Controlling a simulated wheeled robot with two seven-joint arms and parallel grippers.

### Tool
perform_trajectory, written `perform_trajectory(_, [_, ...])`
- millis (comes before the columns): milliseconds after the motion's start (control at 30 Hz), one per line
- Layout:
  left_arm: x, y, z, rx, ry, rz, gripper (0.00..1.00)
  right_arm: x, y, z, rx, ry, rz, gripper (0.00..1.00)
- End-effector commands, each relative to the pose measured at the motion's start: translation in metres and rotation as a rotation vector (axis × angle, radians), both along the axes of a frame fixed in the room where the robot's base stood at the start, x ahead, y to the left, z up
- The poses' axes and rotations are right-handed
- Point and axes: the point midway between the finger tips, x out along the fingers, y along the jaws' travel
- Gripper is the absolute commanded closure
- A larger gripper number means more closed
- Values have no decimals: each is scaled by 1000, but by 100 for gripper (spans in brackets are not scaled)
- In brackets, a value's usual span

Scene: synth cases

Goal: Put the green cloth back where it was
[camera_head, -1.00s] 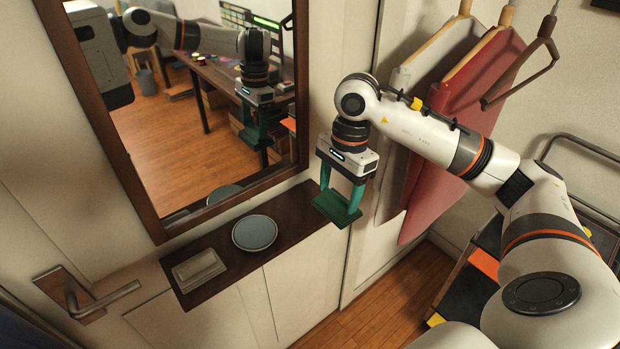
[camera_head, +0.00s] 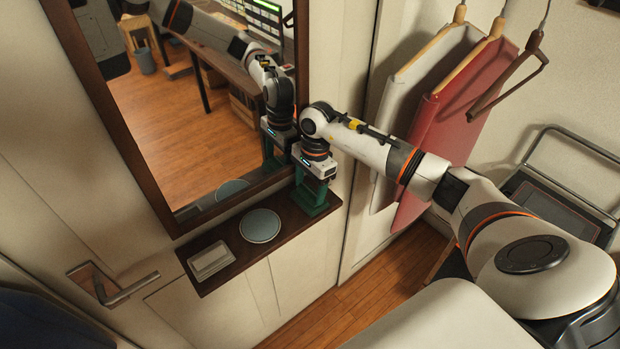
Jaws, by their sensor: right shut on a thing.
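The green cloth (camera_head: 311,207) is a small, flat, folded dark green piece at the right end of the dark ledge (camera_head: 277,244) under the mirror. My right gripper (camera_head: 311,193) points down and is shut on it. The cloth is at the ledge surface or just over it; I cannot tell whether it touches. Part of it is hidden behind the green fingers. My left gripper is not in view.
A round grey-blue plate (camera_head: 260,226) and a pale rectangular block (camera_head: 210,260) sit on the ledge, left of the cloth. The framed mirror (camera_head: 172,150) reflects my arm. Hanging garments (camera_head: 452,115) are to the right. A door handle (camera_head: 126,290) juts out at lower left.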

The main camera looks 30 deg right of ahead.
Motion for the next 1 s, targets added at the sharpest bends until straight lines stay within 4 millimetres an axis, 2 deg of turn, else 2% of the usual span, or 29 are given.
perform_trajectory(233, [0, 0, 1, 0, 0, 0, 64, 1, 0, -2, 0, 0, -1, 51])
perform_trajectory(267, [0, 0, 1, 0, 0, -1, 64, 0, 0, -2, 0, 0, -1, 28])
perform_trajectory(367, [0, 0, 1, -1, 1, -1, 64, 0, 0, -2, 0, 0, -1, 11])
perform_trajectory(767, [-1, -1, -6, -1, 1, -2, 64, 1, -1, 4, 0, -3, 1, 11])
perform_trajectory(867, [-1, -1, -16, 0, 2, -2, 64, 2, -4, 18, -3, -6, -1, 11])
perform_trajectory(1000, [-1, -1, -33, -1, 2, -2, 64, 2, -8, 47, -2, -9, 0, 11])
